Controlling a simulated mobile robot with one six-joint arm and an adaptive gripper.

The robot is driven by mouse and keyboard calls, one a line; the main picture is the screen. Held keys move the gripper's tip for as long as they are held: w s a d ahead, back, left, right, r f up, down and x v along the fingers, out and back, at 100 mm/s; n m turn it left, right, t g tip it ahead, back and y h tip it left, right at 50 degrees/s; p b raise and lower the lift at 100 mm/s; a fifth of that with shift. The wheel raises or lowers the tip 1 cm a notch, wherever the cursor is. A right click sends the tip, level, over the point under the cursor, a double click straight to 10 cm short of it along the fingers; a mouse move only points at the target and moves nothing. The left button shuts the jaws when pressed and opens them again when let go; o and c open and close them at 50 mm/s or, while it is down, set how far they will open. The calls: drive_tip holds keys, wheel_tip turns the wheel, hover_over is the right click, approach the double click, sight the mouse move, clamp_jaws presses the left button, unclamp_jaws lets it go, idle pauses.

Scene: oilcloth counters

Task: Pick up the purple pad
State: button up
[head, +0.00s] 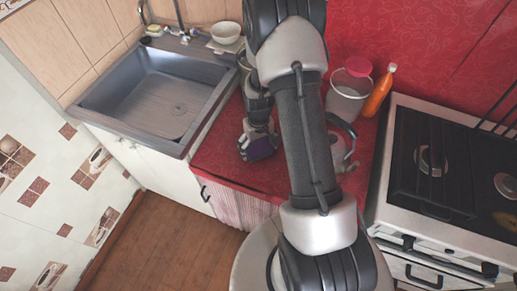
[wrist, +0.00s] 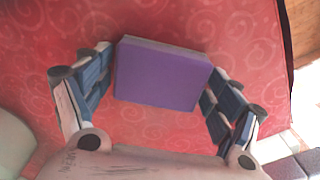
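The purple pad (wrist: 160,78) is a flat block with a pale edge along its far side. In the wrist view it lies between the two fingers of my gripper (wrist: 160,92), slightly turned. A thin strip of red shows between the pad and the left finger. The right finger is very close to the pad's right edge, and contact there is unclear. The fingers are spread apart. In the head view my gripper (head: 258,143) is low over the red counter, with the purple pad (head: 262,149) at its fingers, partly hidden.
A metal sink (head: 160,98) is on the left, with a white bowl (head: 226,32) behind. A bucket (head: 346,98), an orange bottle (head: 379,91) and a kettle (head: 341,150) stand right of my arm. The stove (head: 445,170) is at the far right.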

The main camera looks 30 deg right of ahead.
sight(258, 147)
drive_tip(key=c, duration=0.4)
drive_tip(key=shift+c, duration=0.2)
wheel_tip(258, 147, up, 20)
drive_tip(key=p, duration=0.6)
